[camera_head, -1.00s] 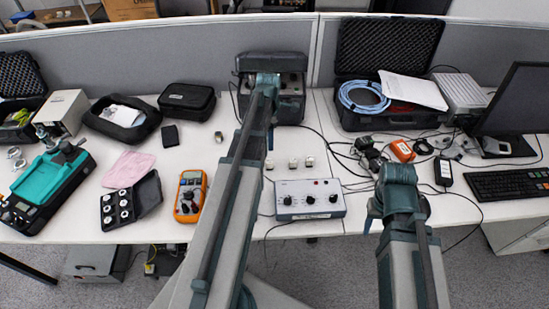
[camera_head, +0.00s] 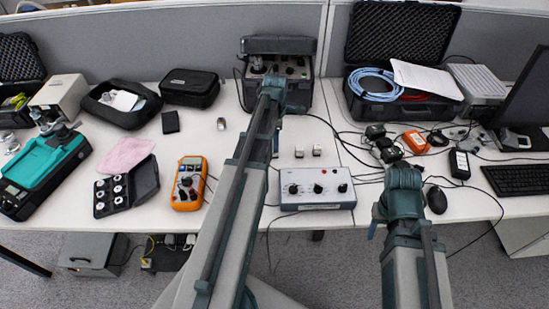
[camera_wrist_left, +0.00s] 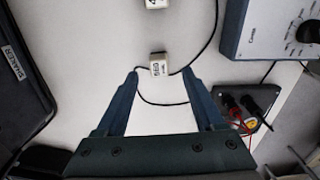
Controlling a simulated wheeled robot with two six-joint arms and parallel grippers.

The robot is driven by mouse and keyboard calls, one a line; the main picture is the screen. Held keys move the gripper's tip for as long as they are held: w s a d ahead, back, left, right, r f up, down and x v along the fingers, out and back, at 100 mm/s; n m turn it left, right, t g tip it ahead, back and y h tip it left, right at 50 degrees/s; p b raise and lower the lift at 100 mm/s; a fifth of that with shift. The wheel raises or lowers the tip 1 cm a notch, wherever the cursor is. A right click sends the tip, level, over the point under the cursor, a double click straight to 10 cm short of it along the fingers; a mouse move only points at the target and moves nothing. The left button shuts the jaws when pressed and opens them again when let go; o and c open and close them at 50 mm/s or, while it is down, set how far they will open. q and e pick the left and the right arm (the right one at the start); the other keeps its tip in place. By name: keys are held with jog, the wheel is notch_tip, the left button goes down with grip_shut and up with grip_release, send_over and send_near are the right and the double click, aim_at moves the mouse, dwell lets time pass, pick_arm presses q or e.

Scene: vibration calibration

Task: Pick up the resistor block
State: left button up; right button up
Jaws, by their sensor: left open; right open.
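In the left wrist view a small white block (camera_wrist_left: 157,66) with dark markings lies on the table, with a black cable running by it. Its printing is too small to read. A second small white block (camera_wrist_left: 157,3) is cut off at the top edge. Two similar blocks, one (camera_head: 299,152) and another (camera_head: 317,150), stand behind the grey knob box in the head view. I cannot tell which is the resistor block. My left gripper (camera_wrist_left: 161,74) is open and empty, its fingertips just short of the first block, one either side.
The grey knob box (camera_head: 317,189) is to the right of my left arm; the orange multimeter (camera_head: 188,184) is to its left. A dark instrument (camera_head: 262,67) stands behind. Loose black cables cross the table. In the wrist view a black case (camera_wrist_left: 18,85) is at the left.

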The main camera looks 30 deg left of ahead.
pick_arm(q)
notch_tip(320, 180, down, 5)
jog(key=b, duration=0.5)
jog(key=shift+a+f, duration=0.15)
jog(key=shift+f, duration=0.05)
jog(key=shift+r, duration=0.1)
grip_shut()
